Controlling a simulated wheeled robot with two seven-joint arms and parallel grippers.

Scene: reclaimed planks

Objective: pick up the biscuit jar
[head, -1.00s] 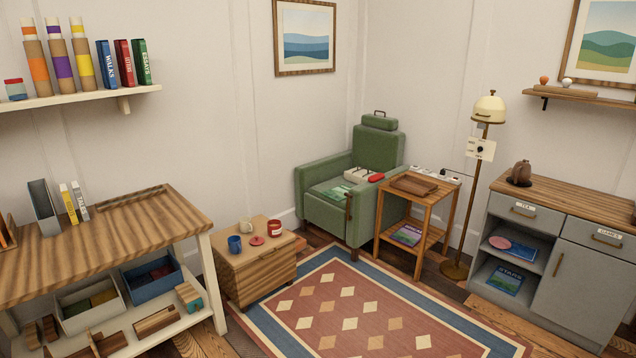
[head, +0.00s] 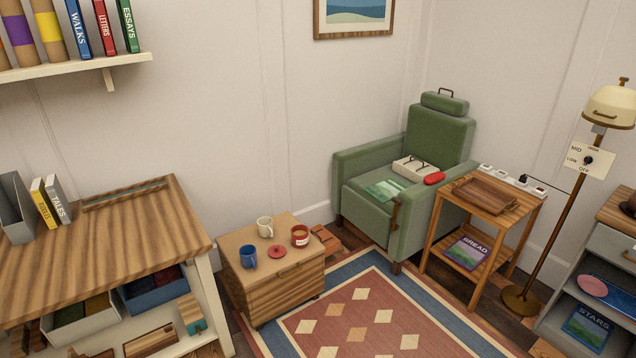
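No object in view is clearly marked as a biscuit jar. A small red jar (head: 300,236) with a pale label stands upright on the wooden chest (head: 262,290). A flat red lid-like disc (head: 277,251) with a knob lies beside it, next to a blue mug (head: 248,257) and a cream mug (head: 265,227). The brown rounded pot seen earlier on the right-hand cabinet is now mostly or wholly out of frame; only a dark piece (head: 630,204) shows at the edge. Neither of my grippers is in view.
A patterned rug (head: 345,322) covers the floor before the chest. A green armchair (head: 440,140), a slatted side table (head: 490,200) and a floor lamp (head: 560,220) stand to the right. A workbench (head: 130,235) fills the left. The grey cabinet (head: 605,245) is cut off at right.

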